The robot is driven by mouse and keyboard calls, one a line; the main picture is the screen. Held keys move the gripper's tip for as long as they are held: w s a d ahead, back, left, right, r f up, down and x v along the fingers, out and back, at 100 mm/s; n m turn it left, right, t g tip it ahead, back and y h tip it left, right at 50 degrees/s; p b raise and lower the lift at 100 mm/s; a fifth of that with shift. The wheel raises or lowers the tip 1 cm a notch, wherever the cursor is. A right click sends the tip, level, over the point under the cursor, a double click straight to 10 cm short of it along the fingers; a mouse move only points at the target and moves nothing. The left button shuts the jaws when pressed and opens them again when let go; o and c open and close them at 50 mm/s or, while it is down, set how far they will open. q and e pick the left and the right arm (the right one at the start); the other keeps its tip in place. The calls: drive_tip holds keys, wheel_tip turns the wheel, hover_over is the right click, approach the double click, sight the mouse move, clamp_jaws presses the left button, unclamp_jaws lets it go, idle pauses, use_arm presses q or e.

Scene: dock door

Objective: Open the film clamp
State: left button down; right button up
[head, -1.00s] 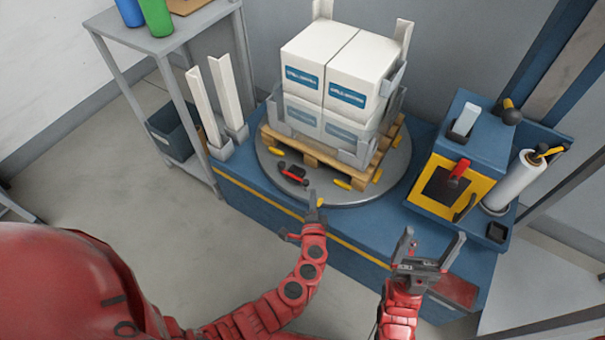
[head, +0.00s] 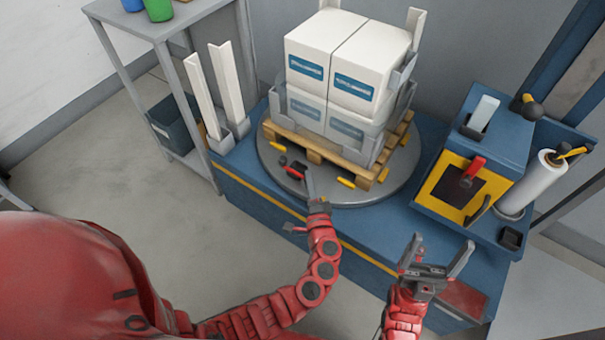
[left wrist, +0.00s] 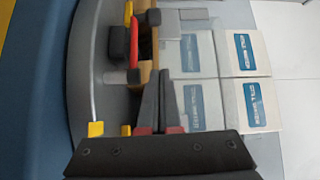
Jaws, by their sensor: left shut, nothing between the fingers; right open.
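The film clamp (head: 294,170), black with a red lever, sits on the grey turntable (head: 360,197) at the front left of the pallet. My left gripper (head: 308,178) is shut and empty, with its tips just beside the clamp and partly covering it. In the left wrist view the clamp's red lever (left wrist: 132,45) lies above and left of the shut fingertips (left wrist: 163,75); I cannot tell whether they touch it. My right gripper (head: 440,253) is open and empty, over the front of the blue base.
White boxes (head: 345,60) stand stacked on a wooden pallet (head: 318,150) with grey corner pieces. Yellow pieces (head: 346,182) lie on the turntable's front. A yellow-fronted blue unit (head: 455,185) and a film roll (head: 532,180) stand at right. A grey shelf (head: 165,25) is at left.

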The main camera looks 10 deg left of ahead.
use_arm(q)
drive_tip(key=b+x, duration=0.1)
drive_tip(key=x, duration=0.7)
drive_tip(key=shift+w, duration=0.1)
drive_tip(key=shift+a, duration=0.45)
drive_tip(key=shift+s+a+f, duration=0.1)
drive_tip(key=shift+s+a, duration=1)
drive_tip(key=shift+s, duration=0.1)
drive_tip(key=shift+y, duration=0.3)
drive_tip(key=shift+s+n, duration=0.15)
drive_tip(key=shift+n, duration=0.25)
